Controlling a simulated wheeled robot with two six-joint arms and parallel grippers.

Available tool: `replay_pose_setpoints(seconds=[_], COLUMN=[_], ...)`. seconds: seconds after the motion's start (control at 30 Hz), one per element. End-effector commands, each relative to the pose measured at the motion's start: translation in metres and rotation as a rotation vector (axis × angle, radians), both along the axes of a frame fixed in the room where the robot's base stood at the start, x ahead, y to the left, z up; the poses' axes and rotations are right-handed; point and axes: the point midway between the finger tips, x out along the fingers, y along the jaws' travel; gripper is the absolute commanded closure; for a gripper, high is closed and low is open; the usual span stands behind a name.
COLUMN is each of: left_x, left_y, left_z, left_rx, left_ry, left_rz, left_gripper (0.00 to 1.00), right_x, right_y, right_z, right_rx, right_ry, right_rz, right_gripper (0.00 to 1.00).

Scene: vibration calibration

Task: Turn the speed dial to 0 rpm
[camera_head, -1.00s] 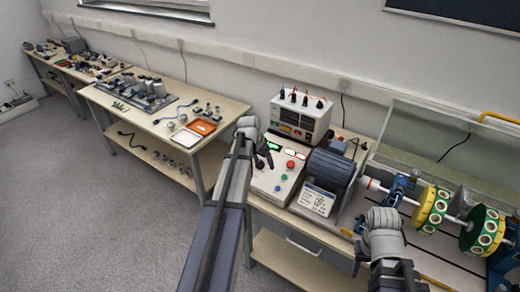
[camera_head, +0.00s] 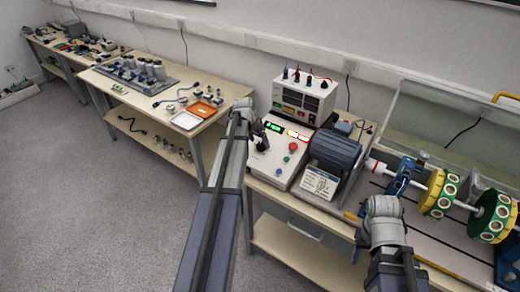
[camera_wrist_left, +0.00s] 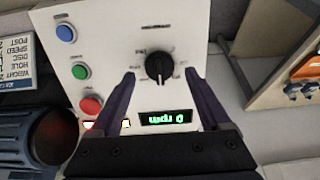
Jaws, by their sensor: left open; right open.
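The black speed dial (camera_wrist_left: 158,66) is on the white control panel (camera_wrist_left: 112,38) in the left wrist view. In the head view my left gripper (camera_head: 262,138) is over the left part of the panel (camera_head: 268,168) and hides the dial. The display (camera_head: 272,126) glows green there. My right gripper (camera_head: 362,237) is at the front of the bench, its fingers barely visible.
Red (camera_wrist_left: 91,104), green (camera_wrist_left: 80,71) and blue (camera_wrist_left: 66,32) buttons sit beside the dial. A power supply (camera_head: 304,98) stands behind the panel. A motor (camera_head: 334,150) and a shaft with discs (camera_head: 438,193) are at the right. An orange tray (camera_head: 203,110) is on the left table.

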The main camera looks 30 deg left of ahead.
Motion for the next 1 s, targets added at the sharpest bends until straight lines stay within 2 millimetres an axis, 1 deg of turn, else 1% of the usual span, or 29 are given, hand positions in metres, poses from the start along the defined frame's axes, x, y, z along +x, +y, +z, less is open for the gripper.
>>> replay_pose_setpoints(seconds=[0.03, 0.13, 0.47, 0.57, 1.0], left_x=[0.0035, 0.0068, 0.0082, 0.0081, 0.0081], left_y=[0.0001, -0.0003, -0.0009, -0.0009, -0.0009], left_z=[-0.0120, -0.0185, -0.0191, -0.0191, -0.0191], left_rx=[0.000, 0.000, 0.000, 0.000, 0.000], left_ry=[0.000, 0.000, 0.000, 0.000, 0.000], left_rz=[0.000, 0.000, 0.000, 0.000, 0.000], left_gripper=[0.20, 0.20, 0.20, 0.30, 0.80], right_x=[0.0000, 0.0000, 0.0000, 0.0000, 0.0000], right_y=[0.0000, 0.0000, 0.0000, 0.0000, 0.0000], right_z=[-0.0120, -0.0185, -0.0191, -0.0191, -0.0192], right_rx=[0.000, 0.000, 0.000, 0.000, 0.000], right_ry=[0.000, 0.000, 0.000, 0.000, 0.000], right_rz=[0.000, 0.000, 0.000, 0.000, 0.000], right_gripper=[0.50, 0.50, 0.50, 0.50, 0.50])
